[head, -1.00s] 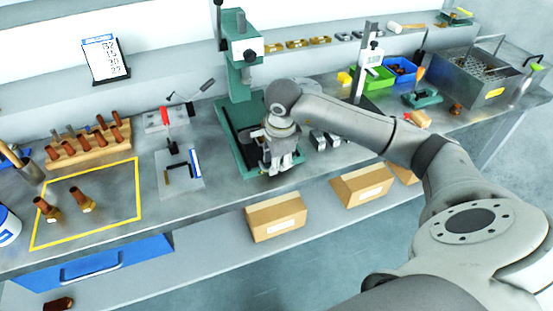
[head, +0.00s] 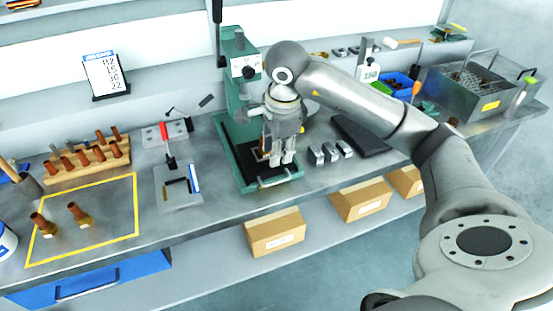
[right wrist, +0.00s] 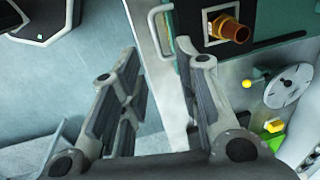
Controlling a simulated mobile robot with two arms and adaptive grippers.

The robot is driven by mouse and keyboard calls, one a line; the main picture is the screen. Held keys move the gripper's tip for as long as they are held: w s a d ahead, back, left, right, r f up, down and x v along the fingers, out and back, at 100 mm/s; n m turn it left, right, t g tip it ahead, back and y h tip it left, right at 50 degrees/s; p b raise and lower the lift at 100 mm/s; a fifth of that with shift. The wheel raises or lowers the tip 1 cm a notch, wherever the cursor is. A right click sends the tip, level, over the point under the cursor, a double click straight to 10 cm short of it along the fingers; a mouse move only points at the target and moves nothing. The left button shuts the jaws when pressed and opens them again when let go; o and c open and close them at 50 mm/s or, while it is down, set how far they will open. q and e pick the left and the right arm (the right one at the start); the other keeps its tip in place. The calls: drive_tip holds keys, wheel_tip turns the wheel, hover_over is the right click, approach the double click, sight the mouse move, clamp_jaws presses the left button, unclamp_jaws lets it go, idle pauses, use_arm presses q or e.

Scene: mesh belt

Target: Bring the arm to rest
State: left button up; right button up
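My right gripper (head: 281,163) hangs fingers down in front of the green press (head: 241,70), above the front of its base. In the right wrist view, the two fingers of the right gripper (right wrist: 160,58) stand apart with nothing between them. A copper and brass fitting (right wrist: 232,29) sits on the dark plate of the press base, beyond the right finger and apart from it. In the head view, the gripper largely hides that spot. My right arm reaches in from the lower right. My left gripper is not in view.
Small metal blocks (head: 330,153) lie right of the press base. A wooden rack (head: 88,160) of fittings and two loose fittings (head: 77,213) are at left. Cardboard boxes (head: 275,232) sit below the bench edge. A steel basket (head: 478,88) stands at far right.

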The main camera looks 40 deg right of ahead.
drive_tip(key=shift+s+r, duration=0.1)
drive_tip(key=shift+r, duration=0.25)
idle(0.3)
